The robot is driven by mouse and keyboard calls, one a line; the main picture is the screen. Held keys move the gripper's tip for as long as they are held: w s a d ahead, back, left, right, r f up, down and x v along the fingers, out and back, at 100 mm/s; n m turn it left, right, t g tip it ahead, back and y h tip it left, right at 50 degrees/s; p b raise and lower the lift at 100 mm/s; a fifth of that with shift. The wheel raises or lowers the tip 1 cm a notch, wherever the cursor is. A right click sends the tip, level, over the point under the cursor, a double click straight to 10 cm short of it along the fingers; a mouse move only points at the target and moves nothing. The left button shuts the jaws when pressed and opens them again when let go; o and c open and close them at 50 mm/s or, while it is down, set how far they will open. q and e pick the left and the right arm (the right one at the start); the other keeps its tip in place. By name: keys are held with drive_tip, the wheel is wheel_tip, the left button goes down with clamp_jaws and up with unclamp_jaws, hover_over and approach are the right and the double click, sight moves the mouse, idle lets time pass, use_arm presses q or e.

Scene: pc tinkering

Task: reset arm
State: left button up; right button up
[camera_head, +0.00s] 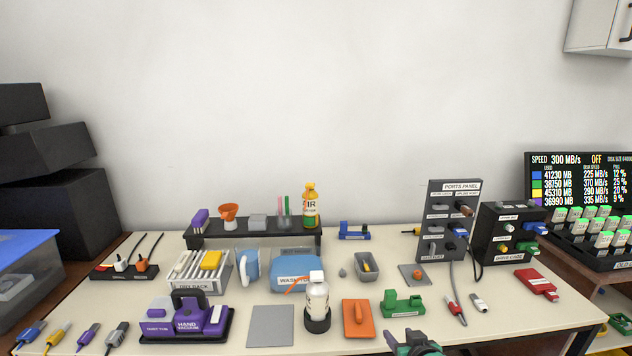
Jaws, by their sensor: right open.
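My right gripper (411,341) shows at the bottom edge, right of centre, in the head view. Its dark teal fingers are apart, with nothing seen between them. It is at the front of the table (510,322), just in front of a green holder (403,303). The rest of the right arm is cut off by the lower edge. My left gripper does not show.
An orange block (357,318), a white bottle (317,300) and a grey plate (270,326) stand left of the gripper. A purple hand vacuum (195,315) is farther left. The ports panel (450,215) stands behind right, with cables and a red drive (537,284) nearby.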

drive_tip(key=s+d+f+g, duration=0.1)
drive_tip(key=s+f+g, duration=0.2)
drive_tip(key=s, duration=0.5)
drive_tip(key=s+d+f+n+g, duration=0.1)
drive_tip(key=s+f+g, duration=0.1)
drive_tip(key=s, duration=0.6)
drive_tip(key=s+d+f+g, duration=0.2)
drive_tip(key=s+f+g, duration=0.1)
drive_tip(key=s, duration=0.6)
wheel_tip(320, 180, down, 22)
drive_tip(key=s+r+g+p, duration=0.1)
drive_tip(key=s+p, duration=0.1)
drive_tip(key=s, duration=0.1)
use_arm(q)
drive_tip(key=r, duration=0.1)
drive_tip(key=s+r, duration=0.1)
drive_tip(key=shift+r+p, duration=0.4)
use_arm(e)
drive_tip(key=s+d+f+g, duration=0.1)
drive_tip(key=s+d+f, duration=0.1)
drive_tip(key=s+f, duration=1.1)
drive_tip(key=s, duration=0.3)
drive_tip(key=shift+d+f+n, duration=0.2)
drive_tip(key=shift+d+n, duration=0.1)
drive_tip(key=shift+d, duration=0.05)
